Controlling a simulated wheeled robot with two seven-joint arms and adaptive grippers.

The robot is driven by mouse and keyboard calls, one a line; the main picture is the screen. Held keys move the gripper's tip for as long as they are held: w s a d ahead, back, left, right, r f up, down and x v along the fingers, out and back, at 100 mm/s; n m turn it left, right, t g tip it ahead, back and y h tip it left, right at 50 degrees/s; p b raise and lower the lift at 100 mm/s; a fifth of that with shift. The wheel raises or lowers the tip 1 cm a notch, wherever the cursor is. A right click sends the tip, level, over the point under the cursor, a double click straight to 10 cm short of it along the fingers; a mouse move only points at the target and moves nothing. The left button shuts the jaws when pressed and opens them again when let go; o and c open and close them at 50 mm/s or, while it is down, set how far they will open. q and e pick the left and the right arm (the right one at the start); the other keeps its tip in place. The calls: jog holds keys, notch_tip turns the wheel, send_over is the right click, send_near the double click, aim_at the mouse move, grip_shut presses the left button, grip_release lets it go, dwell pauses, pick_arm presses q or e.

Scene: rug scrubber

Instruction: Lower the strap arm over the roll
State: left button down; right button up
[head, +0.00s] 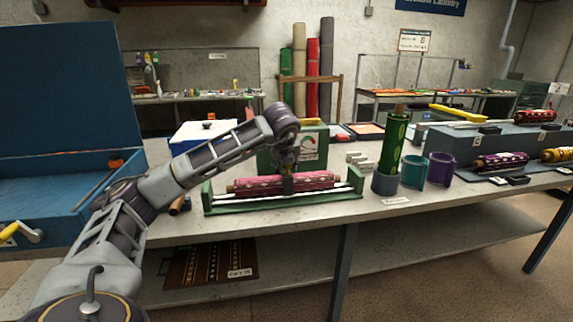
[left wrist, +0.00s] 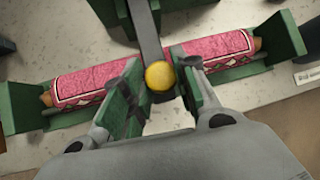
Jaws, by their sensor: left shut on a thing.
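A pink patterned roll (head: 250,184) lies across a green cradle (head: 209,200) on the table; the roll also shows in the left wrist view (left wrist: 85,86). A dark strap arm (left wrist: 146,30) with a yellow knob (left wrist: 159,75) at its near end crosses the roll's middle. Its dark band (head: 288,185) shows over the roll in the head view. Whether it presses on the roll I cannot tell. My left gripper (left wrist: 160,92) is above the roll's near side, its fingers closed around the knob end. My right gripper is not in view.
A green box with a dial (head: 310,150) stands behind the cradle. A tall green roll (head: 393,142) in a grey holder and teal and purple cups (head: 441,168) stand to the right. An open blue case (head: 40,190) is at the left. The table right of the cradle's front has bare room.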

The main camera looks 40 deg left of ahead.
pick_arm(q)
jog(key=shift+s+d+f, duration=0.25)
jog(key=shift+d+f, duration=0.3)
jog(key=shift+f, duration=0.3)
jog(key=c, duration=1.4)
grip_release()
jog(key=shift+o, duration=1.4)
jog(key=shift+s+r, duration=0.1)
jog(key=shift+r, duration=0.05)
jog(key=shift+a+r, duration=0.15)
jog(key=shift+r, duration=0.1)
